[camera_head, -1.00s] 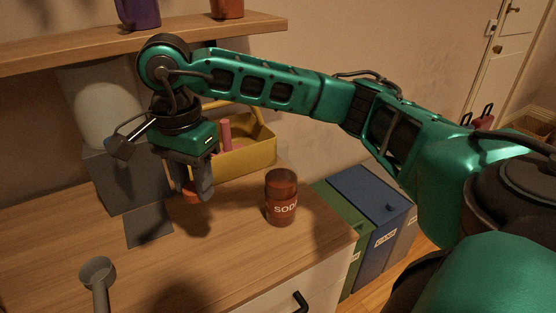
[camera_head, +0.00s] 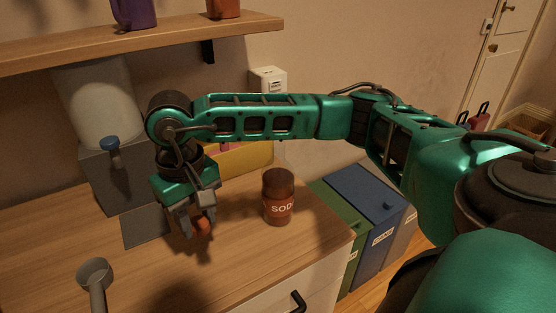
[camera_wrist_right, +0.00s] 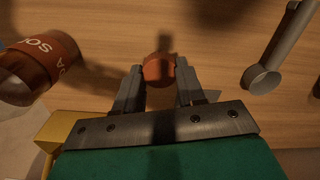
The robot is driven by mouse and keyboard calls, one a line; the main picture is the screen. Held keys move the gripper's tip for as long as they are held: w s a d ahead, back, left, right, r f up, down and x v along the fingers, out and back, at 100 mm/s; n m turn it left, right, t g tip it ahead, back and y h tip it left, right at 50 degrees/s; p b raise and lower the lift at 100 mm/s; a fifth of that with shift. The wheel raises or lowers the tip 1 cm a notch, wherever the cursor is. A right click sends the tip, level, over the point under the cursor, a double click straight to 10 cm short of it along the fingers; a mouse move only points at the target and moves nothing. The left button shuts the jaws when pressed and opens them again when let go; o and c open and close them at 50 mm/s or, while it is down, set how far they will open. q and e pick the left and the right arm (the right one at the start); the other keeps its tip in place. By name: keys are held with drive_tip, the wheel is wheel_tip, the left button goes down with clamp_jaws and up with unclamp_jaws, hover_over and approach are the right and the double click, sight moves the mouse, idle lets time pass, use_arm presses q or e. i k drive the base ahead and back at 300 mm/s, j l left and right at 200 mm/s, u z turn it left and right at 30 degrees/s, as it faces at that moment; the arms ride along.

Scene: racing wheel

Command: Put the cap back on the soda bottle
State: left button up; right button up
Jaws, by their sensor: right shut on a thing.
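The soda bottle (camera_head: 278,198) is brown with a red label reading SODA. It stands upright on the wooden counter, and it also shows at the upper left in the right wrist view (camera_wrist_right: 40,62). My right gripper (camera_head: 201,232) is to the left of the bottle in the head view, apart from it. It is shut on the orange-red cap (camera_wrist_right: 158,70), which sits between the two fingertips in the right wrist view. The cap (camera_head: 203,227) also shows at the fingertips in the head view. My left gripper is not in view.
A grey scoop-like cup with a handle (camera_head: 95,270) is at the front left of the counter. A yellow carrier (camera_head: 245,158) is partly hidden behind my arm. A grey dispenser (camera_head: 107,175) stands at the back left. Blue and green bins (camera_head: 365,200) stand beyond the counter's right edge.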

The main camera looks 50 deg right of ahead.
sight(277, 175)
drive_tip(key=k+l, duration=0.2)
drive_tip(key=l, duration=0.2)
drive_tip(key=k+l, duration=0.2)
drive_tip(key=l, duration=0.15)
drive_tip(key=k+l+z, duration=0.1)
drive_tip(key=l, duration=0.3)
drive_tip(key=k, duration=0.1)
